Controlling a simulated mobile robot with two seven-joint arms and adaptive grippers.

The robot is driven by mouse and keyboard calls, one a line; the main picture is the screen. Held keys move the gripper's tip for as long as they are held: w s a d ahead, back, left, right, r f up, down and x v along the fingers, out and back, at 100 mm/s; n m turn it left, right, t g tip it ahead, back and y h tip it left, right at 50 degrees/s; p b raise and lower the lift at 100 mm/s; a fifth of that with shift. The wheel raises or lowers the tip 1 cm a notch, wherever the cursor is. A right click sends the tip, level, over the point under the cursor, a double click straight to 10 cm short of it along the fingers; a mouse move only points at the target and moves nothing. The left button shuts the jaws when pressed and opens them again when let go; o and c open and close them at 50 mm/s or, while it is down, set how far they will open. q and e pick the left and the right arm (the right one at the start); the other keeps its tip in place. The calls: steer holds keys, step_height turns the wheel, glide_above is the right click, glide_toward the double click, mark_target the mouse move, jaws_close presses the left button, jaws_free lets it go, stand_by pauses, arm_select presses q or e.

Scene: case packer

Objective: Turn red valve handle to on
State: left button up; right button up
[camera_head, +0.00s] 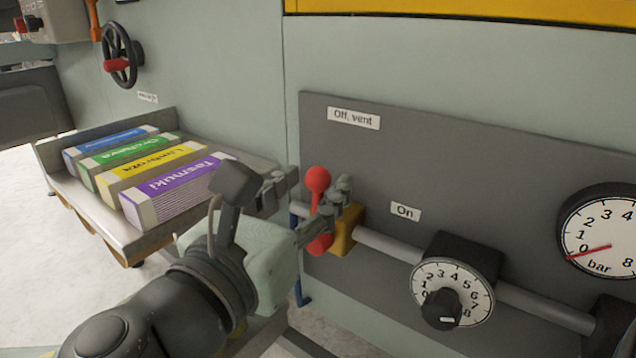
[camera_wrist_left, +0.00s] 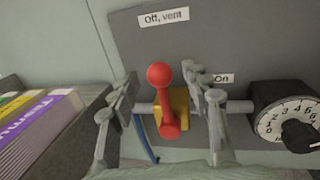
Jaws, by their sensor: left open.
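The red valve handle (camera_head: 318,183) with a round knob stands upright on a yellow valve body (camera_head: 347,232) in the pipe, its knob pointing up toward the "Off, vent" label (camera_head: 354,118). The "On" label (camera_head: 405,211) is to its right. My left gripper (camera_head: 312,205) is open at the handle. In the left wrist view the red handle (camera_wrist_left: 160,88) stands between the two spread fingers (camera_wrist_left: 163,100), with gaps visible on both sides. The fingers partly hide the valve body and lower handle in the head view. My right gripper is not in view.
A regulator dial with a black knob (camera_head: 441,309) sits on the pipe to the right, and a pressure gauge (camera_head: 604,240) reads near 0. A tray (camera_head: 142,240) with several coloured boxes is at left. A black handwheel (camera_head: 120,54) is at upper left.

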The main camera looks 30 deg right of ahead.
arm_select(q)
steer(key=shift+x, duration=1.15)
jaws_close()
